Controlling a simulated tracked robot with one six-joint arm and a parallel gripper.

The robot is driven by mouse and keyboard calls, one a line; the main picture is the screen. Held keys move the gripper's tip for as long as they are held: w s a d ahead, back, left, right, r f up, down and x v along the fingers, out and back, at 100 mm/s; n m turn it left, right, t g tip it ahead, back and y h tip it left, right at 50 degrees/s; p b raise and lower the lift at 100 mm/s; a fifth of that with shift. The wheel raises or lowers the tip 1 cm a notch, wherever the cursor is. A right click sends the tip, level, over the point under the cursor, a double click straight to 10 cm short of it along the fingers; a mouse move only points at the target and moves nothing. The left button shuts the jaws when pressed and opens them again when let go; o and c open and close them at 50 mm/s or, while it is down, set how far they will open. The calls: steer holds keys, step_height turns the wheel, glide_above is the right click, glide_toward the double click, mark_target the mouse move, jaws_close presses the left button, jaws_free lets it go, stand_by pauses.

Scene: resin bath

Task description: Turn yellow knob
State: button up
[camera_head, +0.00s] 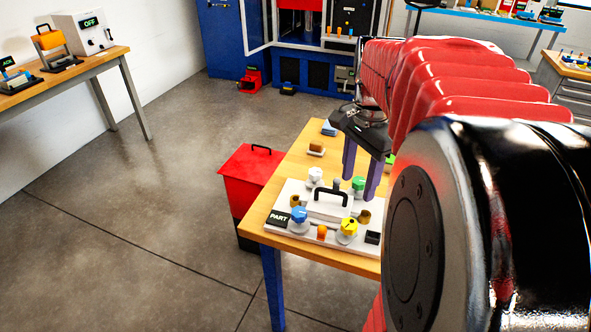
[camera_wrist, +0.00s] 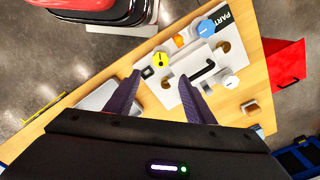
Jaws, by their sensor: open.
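The yellow knob (camera_head: 348,227) sits at the front right of a white panel (camera_head: 270,229) on the wooden table. It also shows in the wrist view (camera_wrist: 160,59), where a dark pointer mark crosses its top. My gripper (camera_head: 359,185) is open and empty, pointing down above the back right part of the panel. In the wrist view, my gripper's fingers (camera_wrist: 160,75) are spread, and the yellow knob appears beyond and between the tips. My gripper is apart from the yellow knob.
The panel also bears a blue knob (camera_head: 298,215), a white knob (camera_head: 315,175), a green knob (camera_head: 358,183), an orange peg (camera_head: 321,231) and a black handle (camera_head: 331,192). A red box (camera_head: 249,170) stands left of the table. The floor further left is clear.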

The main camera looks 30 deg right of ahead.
mark_target(350, 224)
step_height(350, 224, down, 14)
steer(key=shift+r, duration=0.1)
stand_by(0.8)
steer(key=shift+c, duration=0.5)
steer(key=c, duration=0.9)
steer(key=shift+a, duration=0.25)
steer(key=shift+c, duration=0.3)
steer(key=shift+d, duration=0.15)
